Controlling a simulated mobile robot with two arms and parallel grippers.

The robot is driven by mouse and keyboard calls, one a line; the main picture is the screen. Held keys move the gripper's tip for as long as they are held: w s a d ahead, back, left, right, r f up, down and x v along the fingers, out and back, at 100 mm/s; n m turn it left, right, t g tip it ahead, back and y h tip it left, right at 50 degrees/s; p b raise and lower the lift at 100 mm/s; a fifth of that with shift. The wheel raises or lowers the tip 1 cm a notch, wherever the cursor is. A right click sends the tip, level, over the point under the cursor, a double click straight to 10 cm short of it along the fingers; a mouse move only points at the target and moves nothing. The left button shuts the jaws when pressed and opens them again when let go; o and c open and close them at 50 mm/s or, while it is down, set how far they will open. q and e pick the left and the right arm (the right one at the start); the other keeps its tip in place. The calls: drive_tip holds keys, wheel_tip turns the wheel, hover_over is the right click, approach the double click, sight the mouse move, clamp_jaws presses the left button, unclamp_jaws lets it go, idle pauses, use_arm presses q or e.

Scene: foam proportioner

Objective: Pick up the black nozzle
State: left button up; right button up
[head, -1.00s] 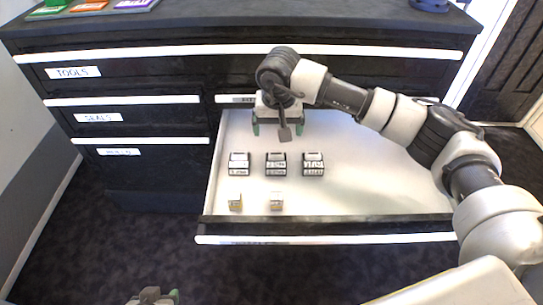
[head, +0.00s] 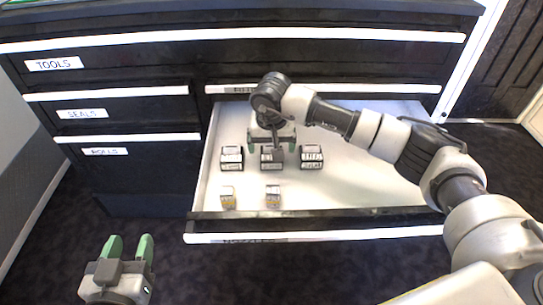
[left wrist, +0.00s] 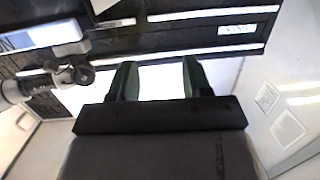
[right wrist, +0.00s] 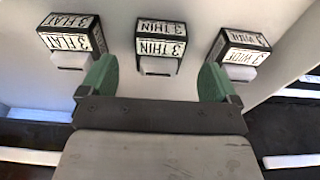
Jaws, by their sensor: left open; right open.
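I cannot make out a black nozzle in any view. My right gripper (head: 272,142) is open and empty, above the open drawer and close to the middle black-and-white box (head: 271,162). In the right wrist view this box, labelled "3 THIN" (right wrist: 161,38), lies ahead and between the open fingers (right wrist: 155,80), not gripped. A "3 FLAT" box (right wrist: 72,34) is to its left and a "3 WIDE" box (right wrist: 238,48) to its right. My left gripper (head: 129,246) is open and empty, in front of the cabinet and left of the drawer.
The white drawer floor (head: 355,180) is bare to the right of the boxes. Two smaller yellowish-grey boxes (head: 228,197) (head: 273,196) sit near the drawer front (head: 320,226). Shut drawers labelled "TOOLS" (head: 54,64) and "SEALS" (head: 82,114) are at left.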

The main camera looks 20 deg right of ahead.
drive_tip(key=f, duration=0.2)
drive_tip(key=w+f+b, duration=0.1)
drive_tip(key=f, duration=0.1)
drive_tip(key=shift+w+d+f+b, duration=0.1)
drive_tip(key=shift+d+f+b, duration=0.1)
drive_tip(key=shift+b, duration=0.1)
drive_tip(key=shift+w+f, duration=0.1)
drive_tip(key=shift+f, duration=0.25)
use_arm(q)
drive_tip(key=r+t, duration=0.1)
drive_tip(key=r+t+h, duration=0.1)
drive_tip(key=r+t, duration=0.1)
drive_tip(key=d+r+t, duration=0.1)
drive_tip(key=r, duration=0.1)
drive_tip(key=shift+r+t, duration=0.15)
drive_tip(key=shift+t, duration=0.25)
use_arm(e)
drive_tip(key=c, duration=1)
drive_tip(key=shift+c, duration=0.2)
drive_tip(key=shift+r, duration=0.15)
